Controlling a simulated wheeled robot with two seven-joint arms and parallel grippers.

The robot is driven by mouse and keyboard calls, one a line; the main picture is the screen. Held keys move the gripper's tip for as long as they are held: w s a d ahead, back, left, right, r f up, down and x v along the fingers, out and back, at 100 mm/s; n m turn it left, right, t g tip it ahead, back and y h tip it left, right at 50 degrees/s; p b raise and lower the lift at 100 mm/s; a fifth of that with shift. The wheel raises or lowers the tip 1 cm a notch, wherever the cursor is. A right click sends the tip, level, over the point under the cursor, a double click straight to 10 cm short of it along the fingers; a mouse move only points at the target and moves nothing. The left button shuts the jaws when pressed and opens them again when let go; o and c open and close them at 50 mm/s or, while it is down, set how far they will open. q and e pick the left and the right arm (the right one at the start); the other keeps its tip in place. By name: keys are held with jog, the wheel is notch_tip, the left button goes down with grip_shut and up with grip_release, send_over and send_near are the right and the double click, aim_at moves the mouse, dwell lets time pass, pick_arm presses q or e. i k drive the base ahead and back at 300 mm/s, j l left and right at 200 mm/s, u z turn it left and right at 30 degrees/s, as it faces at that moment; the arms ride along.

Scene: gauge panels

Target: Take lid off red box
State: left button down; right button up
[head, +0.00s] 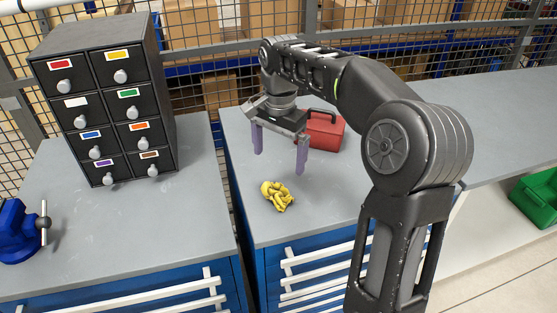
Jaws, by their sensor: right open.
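A red box (322,134) with a dark handle (325,117) on top stands on the right-hand blue cabinet's grey top. Its left part is hidden behind my right gripper, and I cannot make out the edge of its lid. My right gripper (279,163) has two purple fingers spread wide and points down. It is open and empty, in front of and to the left of the box in the picture. Whether it touches the box cannot be told. My left gripper does not show.
A yellow crumpled item (277,196) lies on the cabinet top (330,205) below the right gripper. A black drawer unit (105,100) and a blue vise (22,232) stand on the left. A green bin (538,197) is at the far right. A wire fence runs behind.

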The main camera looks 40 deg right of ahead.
aim_at(326, 121)
jog(key=z, duration=1.55)
